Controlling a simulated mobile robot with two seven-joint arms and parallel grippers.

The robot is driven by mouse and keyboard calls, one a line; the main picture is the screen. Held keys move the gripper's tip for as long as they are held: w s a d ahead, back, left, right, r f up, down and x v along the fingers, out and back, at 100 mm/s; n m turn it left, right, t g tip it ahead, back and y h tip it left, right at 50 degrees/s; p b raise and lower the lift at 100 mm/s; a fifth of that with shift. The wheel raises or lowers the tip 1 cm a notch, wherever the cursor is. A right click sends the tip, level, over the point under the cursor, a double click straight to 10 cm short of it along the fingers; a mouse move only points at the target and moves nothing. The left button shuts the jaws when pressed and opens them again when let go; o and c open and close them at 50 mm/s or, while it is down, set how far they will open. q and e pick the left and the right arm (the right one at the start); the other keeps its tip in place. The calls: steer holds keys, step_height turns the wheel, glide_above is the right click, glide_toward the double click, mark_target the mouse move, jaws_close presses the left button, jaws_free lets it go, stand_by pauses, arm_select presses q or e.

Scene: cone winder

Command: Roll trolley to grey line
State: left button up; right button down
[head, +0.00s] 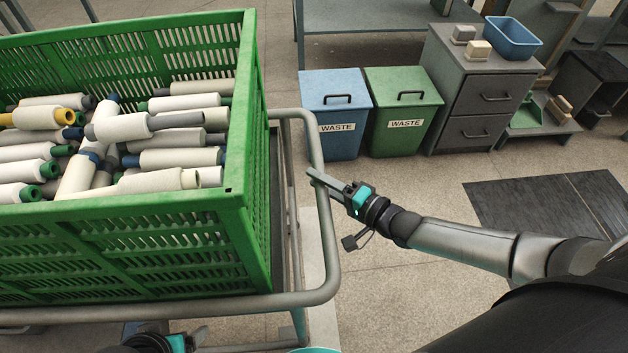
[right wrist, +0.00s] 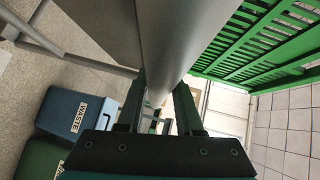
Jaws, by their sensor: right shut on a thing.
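The trolley has a grey tubular rail (head: 329,240) and carries a green slatted crate (head: 243,165) full of yarn cones and tubes. My right gripper (head: 325,181) is shut on the rail at the trolley's right end. In the right wrist view the rail (right wrist: 168,45) runs between the two fingers of my right gripper (right wrist: 161,105). My left gripper (head: 190,340) shows only in part at the bottom edge, close to the near rail; its fingers are unclear. A pale grey strip (head: 319,300) shows on the floor under the trolley's right end; I cannot tell if it is the grey line.
A blue waste bin (head: 336,145) and a green waste bin (head: 402,135) stand beyond the trolley, beside a grey drawer cabinet (head: 480,95) with a blue tray (head: 513,38) on top. A dark mat (head: 545,208) lies at right. Floor between trolley and mat is clear.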

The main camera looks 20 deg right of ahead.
stand_by(0.3)
steer(key=c, duration=0.6)
jaws_free()
steer(key=shift+s+d, duration=0.1)
steer(key=shift+s+d, duration=0.1)
steer(key=shift+s, duration=0.05)
arm_select(q)
steer(key=s+f+g+p, duration=0.1)
steer(key=s+f+p, duration=0.2)
steer(key=f, duration=0.7)
steer(key=shift+a+g+p, duration=0.2)
steer(key=shift+g+p, duration=0.2)
steer(key=shift+p, duration=0.6)
arm_select(e)
steer(key=v, duration=1.4)
steer(key=shift+s+d, duration=0.2)
steer(key=shift+s, duration=0.1)
arm_select(q)
steer(key=shift+s+f, duration=0.1)
steer(key=shift+s, duration=0.05)
arm_select(e)
steer(key=shift+f, duration=0.1)
